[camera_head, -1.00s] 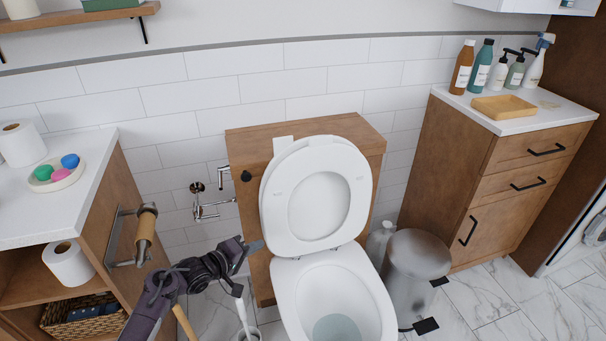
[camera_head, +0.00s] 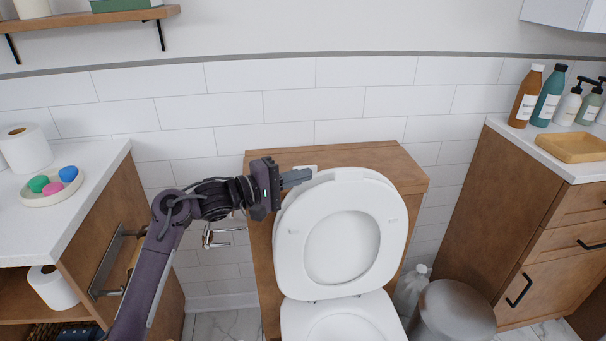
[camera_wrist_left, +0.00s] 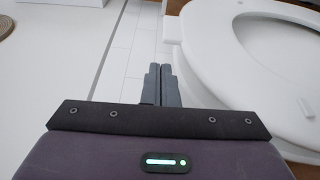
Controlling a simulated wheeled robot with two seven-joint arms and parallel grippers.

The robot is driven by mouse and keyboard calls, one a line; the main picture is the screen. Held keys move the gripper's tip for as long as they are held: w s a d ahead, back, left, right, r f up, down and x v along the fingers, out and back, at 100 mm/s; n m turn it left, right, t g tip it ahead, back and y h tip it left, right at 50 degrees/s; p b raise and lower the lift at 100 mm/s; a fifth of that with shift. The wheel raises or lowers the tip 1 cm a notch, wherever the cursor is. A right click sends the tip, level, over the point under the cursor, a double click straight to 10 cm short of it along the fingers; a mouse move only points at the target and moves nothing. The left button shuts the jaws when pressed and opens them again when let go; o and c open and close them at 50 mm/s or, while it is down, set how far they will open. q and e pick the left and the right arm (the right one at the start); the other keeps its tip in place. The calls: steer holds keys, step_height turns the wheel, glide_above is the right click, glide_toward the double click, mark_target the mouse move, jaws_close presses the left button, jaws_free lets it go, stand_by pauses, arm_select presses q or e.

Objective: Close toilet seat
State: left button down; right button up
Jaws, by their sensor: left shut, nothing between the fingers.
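The white toilet seat (camera_head: 295,244) stands raised against the wooden cistern box (camera_head: 262,284), with the lid behind it. The toilet bowl (camera_head: 345,318) below is open and cut off by the lower picture edge. My left gripper (camera_head: 296,178) is shut and empty at the upper left edge of the raised seat and lid, in front of the box. In the left wrist view its closed fingers (camera_wrist_left: 163,84) point forward, just left of the white seat (camera_wrist_left: 205,45). I cannot tell whether they touch it. My right gripper is not in view.
A wooden cabinet with toilet rolls and a soap dish (camera_head: 50,190) stands at the left. A metal bin (camera_head: 452,312) and white bottle (camera_head: 410,290) are right of the toilet. A drawer cabinet (camera_head: 490,215) with bottles stands further right.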

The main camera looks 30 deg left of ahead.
arm_select(q)
steer(key=x, duration=0.7)
steer(key=shift+w, duration=0.2)
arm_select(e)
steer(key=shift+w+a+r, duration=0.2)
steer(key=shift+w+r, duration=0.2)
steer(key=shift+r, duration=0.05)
arm_select(q)
steer(key=shift+f, duration=0.15)
